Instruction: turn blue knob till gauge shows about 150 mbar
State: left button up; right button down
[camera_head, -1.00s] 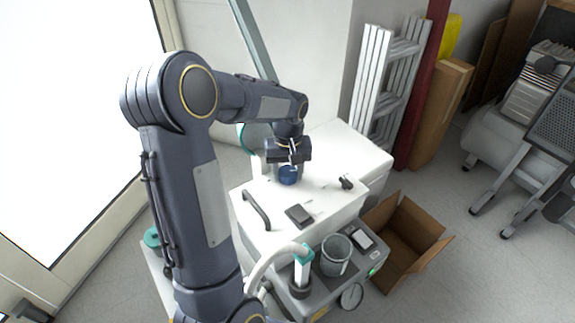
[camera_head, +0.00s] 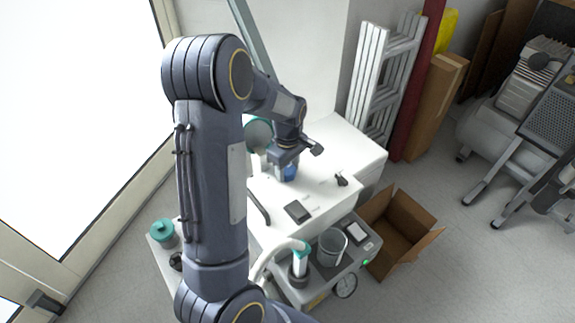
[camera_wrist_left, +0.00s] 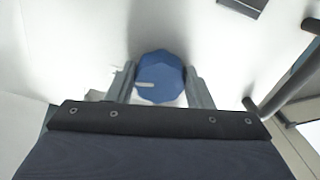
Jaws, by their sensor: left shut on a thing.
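The blue knob (camera_head: 291,173) is on top of the white machine housing (camera_head: 330,150). My left gripper (camera_head: 285,170) reaches down over it. In the left wrist view the knob (camera_wrist_left: 158,70) is a faceted blue cap with a pale mark pointing left. The two fingers of my left gripper (camera_wrist_left: 160,84) stand on either side of it, shut on it. The round gauge (camera_head: 346,285) is on the front of the grey lower unit, with a white face too small to read. My right gripper is not in view.
A black handle (camera_head: 258,205) and a small dark block (camera_head: 298,211) are on the housing near the knob. A clear beaker (camera_head: 332,247) and a teal-capped tube (camera_head: 300,262) stand on the grey unit. An open cardboard box (camera_head: 400,235) is on the floor at right.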

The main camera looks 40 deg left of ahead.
aim_at(288, 170)
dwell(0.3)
pick_arm(q)
jog(key=o, duration=1)
notch_tip(288, 170, up, 8)
jog(key=p, duration=0.3)
jog(key=shift+f, duration=0.1)
